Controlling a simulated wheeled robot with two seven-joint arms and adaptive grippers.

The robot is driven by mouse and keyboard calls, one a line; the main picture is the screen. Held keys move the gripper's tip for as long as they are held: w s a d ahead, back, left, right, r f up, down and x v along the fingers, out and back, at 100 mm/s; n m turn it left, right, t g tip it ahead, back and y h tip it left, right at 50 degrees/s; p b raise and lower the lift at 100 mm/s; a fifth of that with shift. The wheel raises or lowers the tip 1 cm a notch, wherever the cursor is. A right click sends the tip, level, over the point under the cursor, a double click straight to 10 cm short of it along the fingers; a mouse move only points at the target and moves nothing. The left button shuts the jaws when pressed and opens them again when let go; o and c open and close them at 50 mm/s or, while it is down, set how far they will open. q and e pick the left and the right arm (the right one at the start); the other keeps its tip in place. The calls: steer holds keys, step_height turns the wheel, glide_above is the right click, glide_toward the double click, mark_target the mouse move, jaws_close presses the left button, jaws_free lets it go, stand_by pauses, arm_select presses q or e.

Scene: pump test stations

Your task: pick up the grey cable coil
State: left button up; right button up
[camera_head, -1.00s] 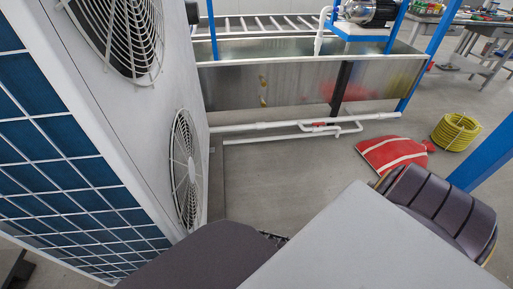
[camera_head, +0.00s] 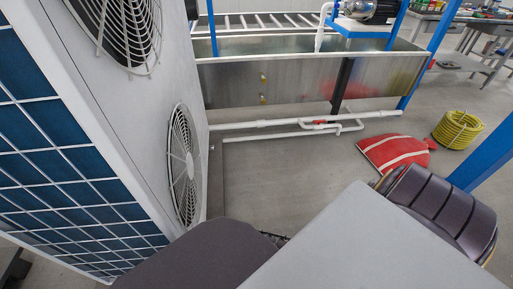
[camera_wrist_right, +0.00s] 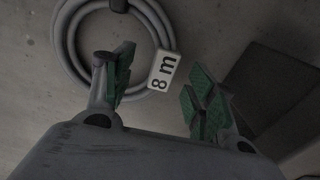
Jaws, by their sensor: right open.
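The grey cable coil (camera_wrist_right: 72,45) lies on the grey floor in the right wrist view, its upper part cut off by the top edge. Nothing is between the fingers that I can tell is held. The coil does not show in the head view. My left gripper is out of view.
A large white fan unit (camera_head: 133,110) stands at left in the head view. A metal tank (camera_head: 290,82) and white pipes (camera_head: 265,124) lie ahead. A red bag (camera_head: 395,150) and yellow hose coil (camera_head: 457,130) are on the floor at right. A dark flat object (camera_wrist_right: 265,85) is right of my right gripper.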

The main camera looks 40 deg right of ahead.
steer(key=shift+w+f+b, duration=0.1)
steer(key=shift+f+b, duration=0.85)
steer(key=shift+f, duration=0.35)
steer(key=shift+c, duration=0.4)
jaws_close()
